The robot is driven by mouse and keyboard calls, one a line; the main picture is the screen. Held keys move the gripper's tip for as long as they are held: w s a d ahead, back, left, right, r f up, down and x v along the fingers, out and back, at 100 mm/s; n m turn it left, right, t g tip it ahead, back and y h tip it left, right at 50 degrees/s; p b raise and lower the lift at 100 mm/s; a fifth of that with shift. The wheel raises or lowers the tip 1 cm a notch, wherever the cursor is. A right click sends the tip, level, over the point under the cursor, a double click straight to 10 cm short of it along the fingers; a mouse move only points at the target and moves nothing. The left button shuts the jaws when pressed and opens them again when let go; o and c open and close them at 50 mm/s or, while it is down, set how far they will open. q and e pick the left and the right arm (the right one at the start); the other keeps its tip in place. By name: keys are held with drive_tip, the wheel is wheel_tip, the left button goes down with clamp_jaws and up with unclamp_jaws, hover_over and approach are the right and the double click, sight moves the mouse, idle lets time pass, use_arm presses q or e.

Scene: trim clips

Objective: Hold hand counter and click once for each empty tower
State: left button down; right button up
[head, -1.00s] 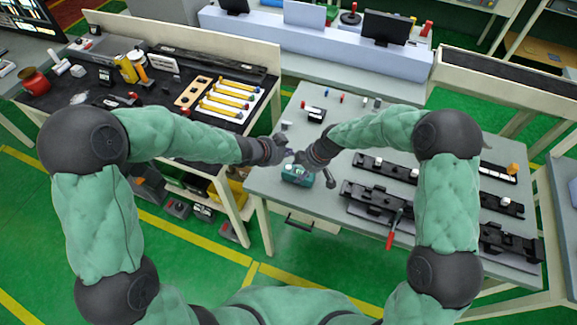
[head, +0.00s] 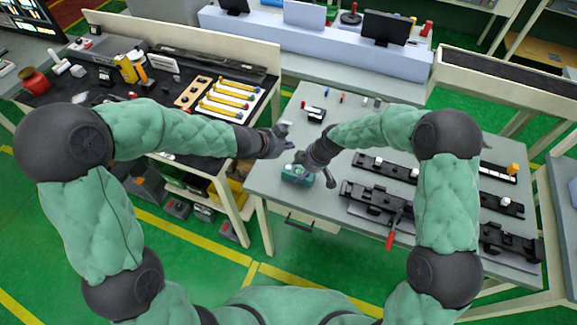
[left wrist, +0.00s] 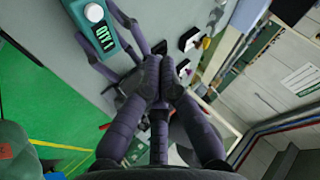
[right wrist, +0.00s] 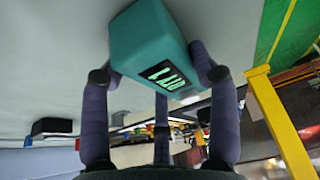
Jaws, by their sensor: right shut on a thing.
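The hand counter (head: 296,175) is a teal box with a lit display, held over the table's left edge. My right gripper (head: 312,165) is shut on it; the right wrist view shows its fingers on both sides of the teal counter (right wrist: 150,42). In the left wrist view the counter (left wrist: 92,30) shows a white round button; its digits are too small to read surely. My left gripper (head: 283,140) is empty and apart from the counter, its fingertips together (left wrist: 160,78). Black rails (head: 375,200) with small raised blocks lie on the table; which towers are empty is unclear.
A second black rail (head: 398,170) lies behind, with an orange piece (head: 513,169) near its right end. A red-handled tool (head: 391,240) lies at the front rail. Left is a dark bench (head: 130,108) with yellow-ended bars. Small parts stand at the table's back.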

sight(287, 168)
use_arm(q)
drive_tip(key=shift+r, duration=0.2)
drive_tip(key=shift+f, duration=0.1)
drive_tip(key=shift+f, duration=4.35)
drive_tip(key=shift+f, duration=0.85)
drive_tip(key=shift+r, duration=0.9)
drive_tip(key=shift+r, duration=0.1)
drive_tip(key=shift+r, duration=2.4)
